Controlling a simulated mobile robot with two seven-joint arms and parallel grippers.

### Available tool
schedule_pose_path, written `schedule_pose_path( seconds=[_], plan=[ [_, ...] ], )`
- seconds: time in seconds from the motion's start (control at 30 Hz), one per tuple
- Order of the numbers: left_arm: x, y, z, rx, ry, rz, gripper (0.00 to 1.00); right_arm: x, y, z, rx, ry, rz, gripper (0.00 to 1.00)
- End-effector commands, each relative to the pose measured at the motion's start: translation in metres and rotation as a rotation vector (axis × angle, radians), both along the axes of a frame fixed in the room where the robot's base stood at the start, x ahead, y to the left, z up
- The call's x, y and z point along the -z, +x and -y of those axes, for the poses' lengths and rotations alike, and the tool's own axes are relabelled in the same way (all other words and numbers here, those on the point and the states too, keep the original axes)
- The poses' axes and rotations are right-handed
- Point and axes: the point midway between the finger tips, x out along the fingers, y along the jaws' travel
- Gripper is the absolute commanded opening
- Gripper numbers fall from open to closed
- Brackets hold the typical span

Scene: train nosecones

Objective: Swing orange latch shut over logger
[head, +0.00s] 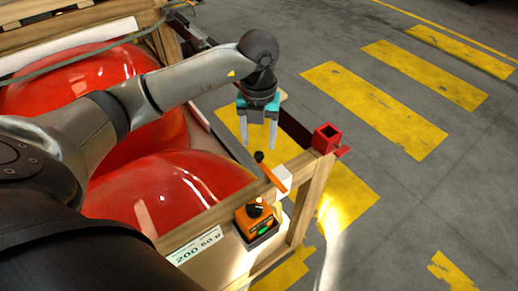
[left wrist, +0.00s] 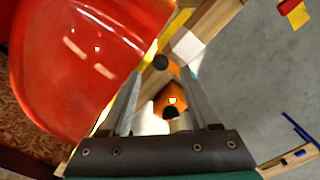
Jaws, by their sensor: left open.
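The orange latch (head: 274,179) is a thin arm with a black ball knob, mounted at a white block on the crate's wooden top rail. It slants up and left, clear of the logger. The logger (head: 257,222) is an orange box with a black top and a green light, sitting in a dark holder below the rail. My left gripper (head: 258,146) is open and points down just above the knob. In the left wrist view, the knob (left wrist: 160,62) appears between the fingertips, with the orange logger (left wrist: 172,101) beyond; contact is unclear. My right gripper is out of view.
Glossy red nosecones (head: 165,190) fill the wooden crate at left. A red square bracket (head: 326,138) sits on the crate's corner post. A white label (head: 195,244) is on the crate side. Grey floor with yellow stripes lies open at right.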

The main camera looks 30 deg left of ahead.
Motion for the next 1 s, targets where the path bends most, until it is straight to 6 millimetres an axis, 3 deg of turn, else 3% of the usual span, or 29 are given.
schedule_pose_path(
  seconds=[0.1, 0.3, 0.67, 1.0],
  plan=[
    [0.022, -0.001, 0.001, 0.000, -0.001, -0.002, 0.62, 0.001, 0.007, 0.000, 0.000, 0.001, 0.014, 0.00],
    [0.042, 0.000, 0.000, 0.001, 0.000, -0.001, 0.62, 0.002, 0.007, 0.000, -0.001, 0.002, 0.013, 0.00],
    [0.045, 0.000, 0.001, 0.002, -0.002, 0.001, 0.61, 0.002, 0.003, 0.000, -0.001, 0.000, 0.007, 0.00],
    [0.045, 0.000, 0.001, 0.001, -0.001, 0.002, 0.22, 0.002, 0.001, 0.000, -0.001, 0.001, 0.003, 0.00]
  ],
)
